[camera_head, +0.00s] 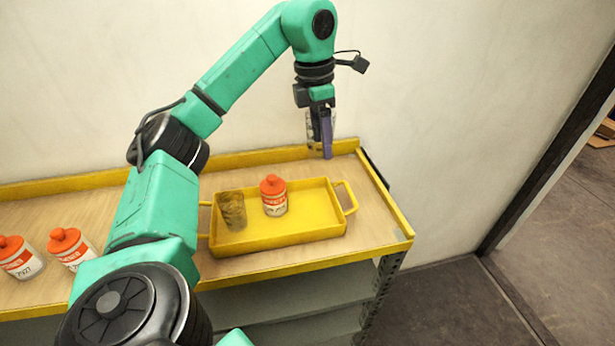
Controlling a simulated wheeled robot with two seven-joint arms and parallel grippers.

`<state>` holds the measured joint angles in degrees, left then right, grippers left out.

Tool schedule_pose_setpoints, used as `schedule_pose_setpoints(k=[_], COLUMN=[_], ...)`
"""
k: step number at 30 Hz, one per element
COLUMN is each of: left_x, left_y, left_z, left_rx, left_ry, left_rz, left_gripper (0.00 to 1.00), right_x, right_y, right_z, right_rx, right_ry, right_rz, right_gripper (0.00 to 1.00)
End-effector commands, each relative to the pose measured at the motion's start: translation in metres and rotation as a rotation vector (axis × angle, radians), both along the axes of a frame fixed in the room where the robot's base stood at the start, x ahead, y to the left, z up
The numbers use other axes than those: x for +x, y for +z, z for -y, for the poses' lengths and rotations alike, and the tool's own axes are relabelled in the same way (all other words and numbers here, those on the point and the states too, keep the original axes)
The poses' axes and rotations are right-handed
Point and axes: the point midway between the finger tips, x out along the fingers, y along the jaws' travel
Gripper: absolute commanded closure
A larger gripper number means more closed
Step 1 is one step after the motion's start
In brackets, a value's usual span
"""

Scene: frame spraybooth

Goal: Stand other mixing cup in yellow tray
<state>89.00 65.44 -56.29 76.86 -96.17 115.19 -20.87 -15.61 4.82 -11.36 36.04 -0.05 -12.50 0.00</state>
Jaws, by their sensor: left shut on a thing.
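The yellow tray (292,232) lies on the bench top. One mixing cup (232,211), stained brown and yellow, stands inside it at the left, tilted a little in the picture. The rest of that cup is hidden by the gripper. My right gripper is not in view.
A white bottle with an orange cap (274,196) stands in the tray, right of the standing cup. The tray's right part is bare. Two more orange-capped bottles (20,259) (71,249) stand at the bench's left. A yellow lip edges the bench, with a wall behind.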

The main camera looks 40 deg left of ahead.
Motion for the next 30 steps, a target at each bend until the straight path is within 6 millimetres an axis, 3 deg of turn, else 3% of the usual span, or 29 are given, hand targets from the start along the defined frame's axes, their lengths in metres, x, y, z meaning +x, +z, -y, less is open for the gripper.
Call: schedule_pose_setpoints(k=[1,2,6,8,18,21,30], left_x=[-0.001,-0.001,-0.003,-0.003,-0.003,-0.002,-0.002], left_y=[-0.033,-0.044,-0.076,-0.094,-0.159,-0.171,-0.176], left_z=[0.0,0.0,-0.001,-0.001,0.0,0.0,0.0], left_rx=[0.0,-0.001,0.004,0.004,0.001,0.0,0.001], left_ry=[-0.001,-0.001,0.0,0.0,-0.001,-0.002,-0.002], left_rz=[-0.006,-0.006,-0.009,-0.008,-0.005,-0.001,-0.001], left_gripper=[0.84,0.84,0.84,0.84,0.84,0.84,0.84], right_x=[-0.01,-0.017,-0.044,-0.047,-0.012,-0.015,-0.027], right_y=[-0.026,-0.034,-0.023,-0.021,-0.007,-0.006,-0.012], right_z=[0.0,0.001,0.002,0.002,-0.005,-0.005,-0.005], right_rx=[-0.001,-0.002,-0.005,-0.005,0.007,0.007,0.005], right_ry=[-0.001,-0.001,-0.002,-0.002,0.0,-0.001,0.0], right_rz=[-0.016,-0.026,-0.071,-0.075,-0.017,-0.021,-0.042], right_gripper=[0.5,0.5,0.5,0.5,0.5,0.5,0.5])
